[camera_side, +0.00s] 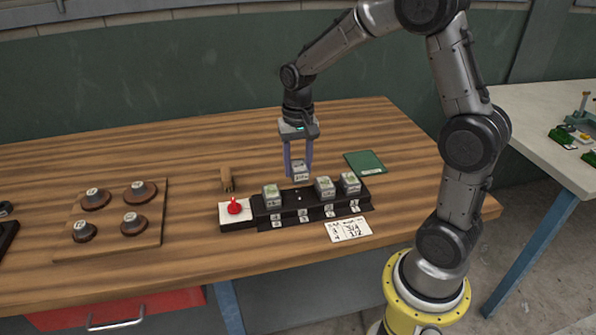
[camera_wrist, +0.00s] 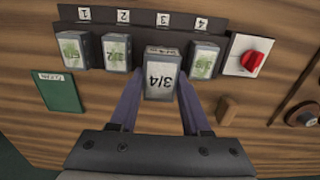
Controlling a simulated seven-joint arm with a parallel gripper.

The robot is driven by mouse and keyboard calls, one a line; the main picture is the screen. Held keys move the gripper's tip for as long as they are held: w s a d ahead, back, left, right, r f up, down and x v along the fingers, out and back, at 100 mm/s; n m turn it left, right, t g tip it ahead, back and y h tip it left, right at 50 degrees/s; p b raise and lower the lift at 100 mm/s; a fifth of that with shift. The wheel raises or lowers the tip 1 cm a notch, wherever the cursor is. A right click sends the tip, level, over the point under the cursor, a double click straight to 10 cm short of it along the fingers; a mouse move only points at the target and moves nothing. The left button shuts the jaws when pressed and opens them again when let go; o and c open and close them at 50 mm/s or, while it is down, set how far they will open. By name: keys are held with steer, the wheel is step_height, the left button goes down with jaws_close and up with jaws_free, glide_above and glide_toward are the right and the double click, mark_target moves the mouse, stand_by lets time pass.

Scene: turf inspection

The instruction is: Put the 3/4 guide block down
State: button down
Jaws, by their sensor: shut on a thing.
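The 3/4 guide block (camera_side: 300,173) is a grey block with a pale label; its "3/4" shows large in the wrist view (camera_wrist: 160,76). My gripper (camera_side: 299,172) is shut on it, one purple finger on each side, also in the wrist view (camera_wrist: 161,88). The block hangs upright, a little above the black rack (camera_side: 300,207), over the gap among its blocks. Rack positions are numbered 1 to 4. Guide blocks stand at position 1 (camera_wrist: 73,50), position 2 (camera_wrist: 117,52) and position 4 (camera_wrist: 203,60). The held block partly hides position 3 in the wrist view.
A red knob (camera_side: 235,207) on a white plate adjoins the rack. A small wooden piece (camera_side: 226,179) and a green pad (camera_side: 365,162) lie behind it. A written card (camera_side: 348,230) lies in front. A wooden board (camera_side: 112,236) with several round pieces lies left.

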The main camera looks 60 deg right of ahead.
steer(key=shift+r, duration=0.4)
